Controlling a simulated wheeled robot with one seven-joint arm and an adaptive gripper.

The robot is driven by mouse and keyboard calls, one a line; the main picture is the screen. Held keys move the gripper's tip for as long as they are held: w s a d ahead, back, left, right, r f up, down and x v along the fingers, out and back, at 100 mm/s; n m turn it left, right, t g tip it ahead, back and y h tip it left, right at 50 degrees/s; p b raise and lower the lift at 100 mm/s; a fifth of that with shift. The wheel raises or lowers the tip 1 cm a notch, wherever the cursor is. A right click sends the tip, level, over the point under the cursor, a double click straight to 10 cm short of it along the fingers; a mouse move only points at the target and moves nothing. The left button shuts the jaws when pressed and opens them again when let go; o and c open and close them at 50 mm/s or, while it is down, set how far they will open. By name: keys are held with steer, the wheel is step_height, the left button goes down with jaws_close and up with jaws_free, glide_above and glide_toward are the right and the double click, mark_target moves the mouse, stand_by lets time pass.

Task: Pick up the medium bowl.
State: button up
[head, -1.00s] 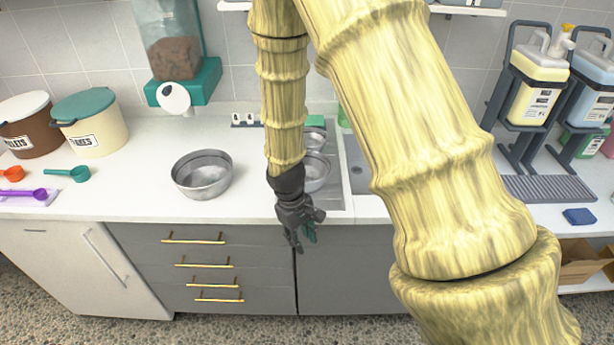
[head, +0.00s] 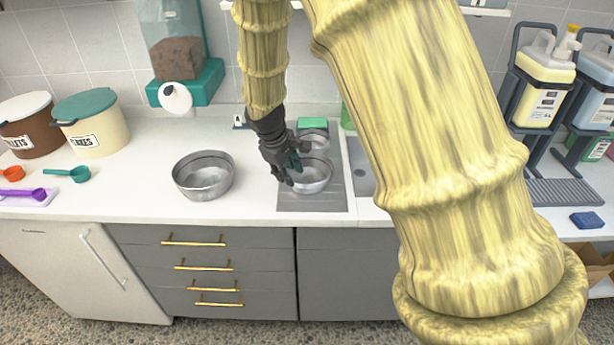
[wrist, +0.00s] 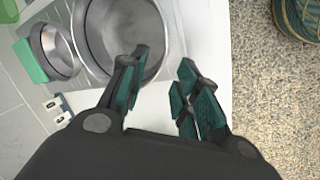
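The medium bowl (head: 315,180) is a shiny metal bowl standing upright on the grey drainboard beside the sink. In the wrist view the medium bowl (wrist: 122,28) is partly cut off by the top edge. My gripper (head: 290,170) is at its left side in the head view and hides part of its rim. In the wrist view my gripper (wrist: 166,90) is open and empty, with the left fingers over the bowl and the right fingers outside it. I cannot tell whether a finger touches the rim.
A smaller metal bowl (head: 314,139) stands just behind, near a green sponge (head: 312,123). A larger metal bowl (head: 203,177) stands on the counter to the left. The sink (head: 360,175) is on the right. The counter (head: 130,200) left of the larger bowl's front is clear.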

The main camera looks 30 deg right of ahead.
mark_target(295, 186)
steer(key=shift+s+p+x, duration=0.1)
steer(key=shift+p+x, duration=0.45)
steer(key=shift+x, duration=1.2)
steer(key=shift+s+p+x, duration=0.15)
steer(key=shift+p+x, duration=0.35)
steer(key=shift+x, duration=1.3)
steer(key=shift+c, duration=0.2)
jaws_close()
